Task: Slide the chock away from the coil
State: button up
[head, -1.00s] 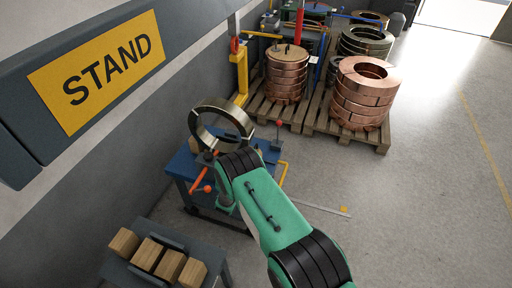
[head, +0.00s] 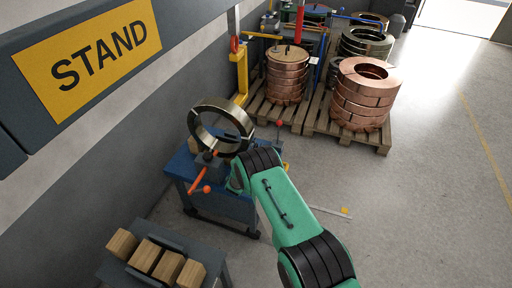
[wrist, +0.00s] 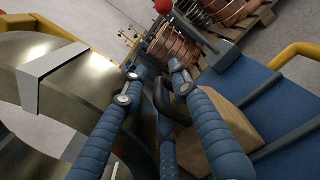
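The brass-coloured coil (head: 238,115) stands on edge on the blue stand (head: 226,206) in the head view. In the wrist view the coil (wrist: 85,85) fills the left side, with a pale band across it. The wooden chock (wrist: 228,118) lies on the blue top (wrist: 262,88) at right, partly hidden by my right finger. A dark handle (wrist: 186,84) rises by the chock. In the head view my arm hides this chock.
A wooden block (head: 192,146) shows left of the coil. An orange-handled clamp (head: 200,178) is on the stand's front. A side table (head: 150,252) with several wooden blocks is at lower left. Copper coils (head: 362,95) stand on pallets behind. The floor at right is clear.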

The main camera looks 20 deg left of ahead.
grip_shut()
